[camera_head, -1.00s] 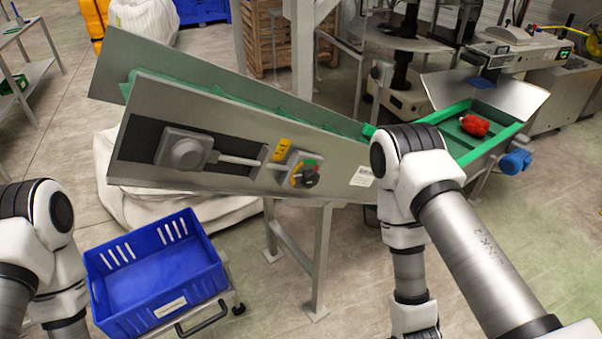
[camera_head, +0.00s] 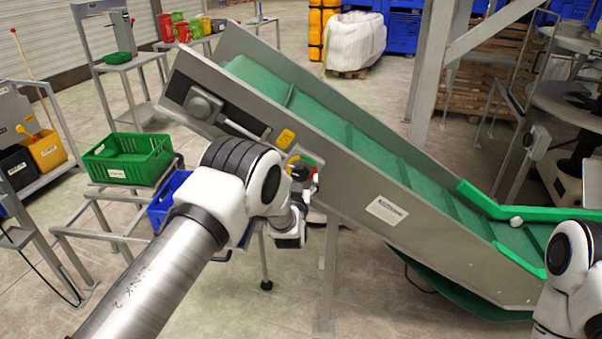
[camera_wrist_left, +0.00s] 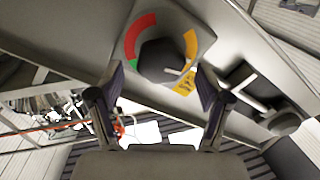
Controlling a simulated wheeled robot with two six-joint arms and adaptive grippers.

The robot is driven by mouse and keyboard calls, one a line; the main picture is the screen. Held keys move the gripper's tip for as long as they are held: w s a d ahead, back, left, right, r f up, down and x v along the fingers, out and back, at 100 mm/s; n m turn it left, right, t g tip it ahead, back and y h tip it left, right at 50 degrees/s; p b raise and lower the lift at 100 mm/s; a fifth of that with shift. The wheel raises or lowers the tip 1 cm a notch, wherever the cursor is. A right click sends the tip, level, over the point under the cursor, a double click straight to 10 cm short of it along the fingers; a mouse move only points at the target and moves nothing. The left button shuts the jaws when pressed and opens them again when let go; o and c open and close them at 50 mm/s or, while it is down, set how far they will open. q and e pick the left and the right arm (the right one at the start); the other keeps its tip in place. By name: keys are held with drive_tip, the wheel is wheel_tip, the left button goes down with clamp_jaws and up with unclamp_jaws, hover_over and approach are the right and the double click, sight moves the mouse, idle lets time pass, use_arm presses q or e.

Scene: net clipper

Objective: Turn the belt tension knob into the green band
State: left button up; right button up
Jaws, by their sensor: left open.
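The belt tension knob (camera_head: 299,171) is on the conveyor's side panel, partly hidden by my left wrist in the head view. In the left wrist view the dark knob (camera_wrist_left: 163,58) sits inside a coloured arc: a red band (camera_wrist_left: 140,36), a small green band (camera_wrist_left: 132,66) and a yellow band (camera_wrist_left: 190,46). A pale mark on the knob points toward the lower end of the yellow. My left gripper (camera_wrist_left: 161,80) is open, its fingers on either side of the knob's lower part; contact is unclear. My right gripper is out of view.
The sloping conveyor (camera_head: 390,211) has a green belt and metal side. A green crate (camera_head: 128,160) stands on a rack to the left, with a blue crate (camera_head: 166,200) beside it. My right arm is at the right edge, by the conveyor's low end.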

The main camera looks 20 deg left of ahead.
sight(299, 176)
use_arm(q)
drive_tip(key=shift+w+a+f, duration=0.1)
drive_tip(key=shift+w+f, duration=0.05)
drive_tip(key=shift+w, duration=1.1)
drive_tip(key=shift+w+a+f, duration=0.1)
drive_tip(key=shift+w+a, duration=0.1)
drive_tip(key=shift+a, duration=0.1)
drive_tip(key=shift+s+d, duration=0.1)
drive_tip(key=shift+d, duration=0.05)
drive_tip(key=c, duration=0.9)
drive_tip(key=shift+c, duration=1.3)
